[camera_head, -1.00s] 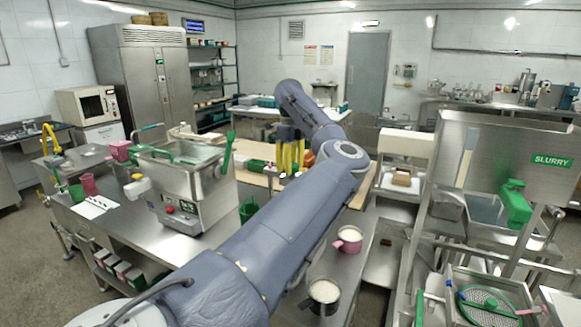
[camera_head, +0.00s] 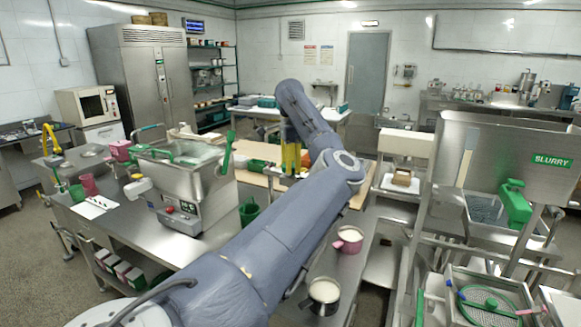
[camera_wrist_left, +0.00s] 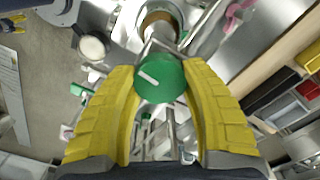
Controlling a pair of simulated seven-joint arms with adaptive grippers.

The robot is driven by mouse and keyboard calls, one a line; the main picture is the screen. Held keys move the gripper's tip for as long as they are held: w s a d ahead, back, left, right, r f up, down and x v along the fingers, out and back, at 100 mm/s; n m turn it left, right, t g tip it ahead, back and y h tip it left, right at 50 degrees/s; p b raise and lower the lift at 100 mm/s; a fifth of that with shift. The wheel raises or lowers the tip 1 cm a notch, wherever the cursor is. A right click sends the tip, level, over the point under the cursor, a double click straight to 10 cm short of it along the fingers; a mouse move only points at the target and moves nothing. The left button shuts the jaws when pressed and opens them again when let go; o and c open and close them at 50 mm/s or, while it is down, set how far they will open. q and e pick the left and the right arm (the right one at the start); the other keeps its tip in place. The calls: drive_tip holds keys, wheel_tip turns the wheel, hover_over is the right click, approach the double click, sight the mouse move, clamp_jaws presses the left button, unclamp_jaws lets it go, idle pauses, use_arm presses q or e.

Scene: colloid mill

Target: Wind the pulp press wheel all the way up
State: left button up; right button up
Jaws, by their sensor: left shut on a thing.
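My left gripper (camera_head: 291,158) shows by its yellow fingers at the middle of the head view, above the wooden-topped bench. In the left wrist view my left gripper (camera_wrist_left: 163,110) has its two yellow fingers on either side of a round green knob (camera_wrist_left: 160,80) with a white mark, and is shut on it. The knob sits in front of metal parts. The rest of the press wheel cannot be made out; my arm and fingers cover that area in the head view. My right gripper is not in view.
A steel machine (camera_head: 185,190) with green handles stands left of my arm. Two pots, one pink (camera_head: 348,240) and one steel (camera_head: 323,295), stand on the bench right of my arm. A slurry hopper (camera_head: 500,150) stands at the right.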

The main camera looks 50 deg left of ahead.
use_arm(q)
drive_tip(key=shift+f+n, duration=0.1)
drive_tip(key=shift+n, duration=0.3)
drive_tip(key=o, duration=1.3)
wheel_tip(320, 180, up, 12)
drive_tip(key=shift+r, duration=0.1)
idle(0.4)
